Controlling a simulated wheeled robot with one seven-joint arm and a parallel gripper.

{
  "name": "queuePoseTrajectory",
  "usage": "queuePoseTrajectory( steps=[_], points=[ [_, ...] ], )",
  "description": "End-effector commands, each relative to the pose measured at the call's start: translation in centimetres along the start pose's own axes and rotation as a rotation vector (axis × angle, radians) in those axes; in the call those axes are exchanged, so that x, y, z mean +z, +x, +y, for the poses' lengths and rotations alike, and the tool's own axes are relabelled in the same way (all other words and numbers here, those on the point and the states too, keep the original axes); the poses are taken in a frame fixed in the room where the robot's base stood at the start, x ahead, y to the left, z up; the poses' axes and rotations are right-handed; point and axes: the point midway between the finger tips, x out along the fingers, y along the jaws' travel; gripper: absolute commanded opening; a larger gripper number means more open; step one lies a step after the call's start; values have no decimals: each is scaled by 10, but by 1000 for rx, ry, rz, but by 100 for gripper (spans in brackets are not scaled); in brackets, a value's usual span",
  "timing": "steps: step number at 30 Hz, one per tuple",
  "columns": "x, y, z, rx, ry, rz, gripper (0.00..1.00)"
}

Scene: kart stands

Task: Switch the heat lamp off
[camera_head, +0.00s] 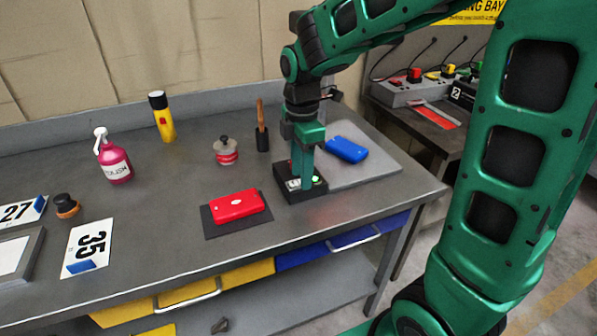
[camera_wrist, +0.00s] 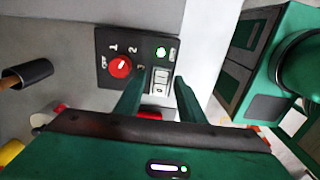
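A black control box (camera_head: 308,193) stands on the workbench; it also shows in the wrist view (camera_wrist: 104,43). Its face carries a red knob (camera_wrist: 120,67) with numbered marks, a pale rocker switch (camera_wrist: 160,81) and a green light (camera_wrist: 161,52), which looks lit. My gripper (camera_head: 302,183) points down at the box. In the wrist view my gripper (camera_wrist: 158,88) has its two fingers apart, with the switch showing between them and the knob left of the left finger. Whether a finger touches the box is unclear. I cannot make out a separate lamp.
A red case (camera_head: 237,206) lies on a dark mat left of the box. A blue case (camera_head: 346,149) lies on a grey mat to the right. A brush in a holder (camera_head: 262,138), a jar (camera_head: 225,151), a yellow torch (camera_head: 162,118) and a pink bottle (camera_head: 116,164) stand behind and left.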

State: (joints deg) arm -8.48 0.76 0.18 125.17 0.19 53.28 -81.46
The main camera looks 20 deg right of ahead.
Motion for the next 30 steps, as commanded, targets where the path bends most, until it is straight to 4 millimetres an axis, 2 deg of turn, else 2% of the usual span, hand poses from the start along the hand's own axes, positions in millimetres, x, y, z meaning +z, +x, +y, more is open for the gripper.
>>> queuePoseTrajectory(
  steps=[12, 16, 21, 30],
  points=[
    [0, -71, 2, 5, 0, 1, 36],
    [0, -89, 2, 4, 0, 1, 36],
    [0, -101, 2, 3, 0, 1, 36],
    [0, -103, 2, 1, 0, 0, 36]
  ],
)
